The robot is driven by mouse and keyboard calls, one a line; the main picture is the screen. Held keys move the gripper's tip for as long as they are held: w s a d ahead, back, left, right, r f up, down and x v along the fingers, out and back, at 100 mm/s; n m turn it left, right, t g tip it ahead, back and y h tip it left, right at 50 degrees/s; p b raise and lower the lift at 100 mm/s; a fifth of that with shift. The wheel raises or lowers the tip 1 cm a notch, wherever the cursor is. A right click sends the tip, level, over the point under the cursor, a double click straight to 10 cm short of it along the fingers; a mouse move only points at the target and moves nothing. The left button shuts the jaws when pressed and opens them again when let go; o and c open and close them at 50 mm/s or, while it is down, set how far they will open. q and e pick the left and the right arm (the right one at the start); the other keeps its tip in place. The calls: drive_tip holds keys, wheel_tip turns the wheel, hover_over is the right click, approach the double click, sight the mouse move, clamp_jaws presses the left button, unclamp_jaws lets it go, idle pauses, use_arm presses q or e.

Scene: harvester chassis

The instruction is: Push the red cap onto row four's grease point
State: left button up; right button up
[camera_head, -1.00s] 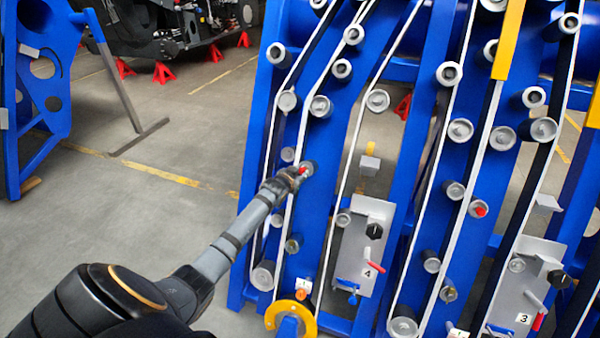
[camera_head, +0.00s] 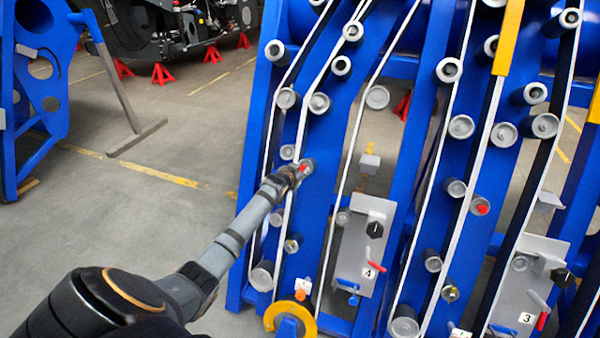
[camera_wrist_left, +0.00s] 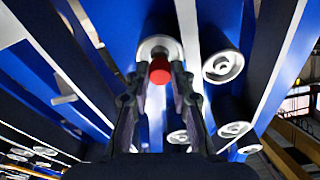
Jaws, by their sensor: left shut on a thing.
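The red cap (camera_head: 303,168) is small and sits between the fingertips of my left gripper (camera_head: 297,172), which is shut on it. In the left wrist view the red cap (camera_wrist_left: 160,71) is gripped in front of the grey round end (camera_wrist_left: 158,46) of a roller on the blue frame. I cannot tell whether the cap touches that end or is seated on it. A grey plate (camera_head: 361,247) marked 4 stands to the right of the gripper. My right gripper is not in view.
Several grey rollers and white belts surround the left gripper on the blue frame (camera_head: 330,130). Another red cap (camera_head: 482,209) sits on a roller in the row to the right. A yellow ring (camera_head: 272,314) is below. Open floor (camera_head: 150,235) lies to the left.

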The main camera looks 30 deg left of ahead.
use_arm(q)
drive_tip(key=shift+w+f, duration=0.15)
drive_tip(key=shift+w, duration=0.05)
drive_tip(key=o, duration=0.8)
drive_tip(key=v, duration=1.2)
drive_tip(key=shift+a, duration=0.1)
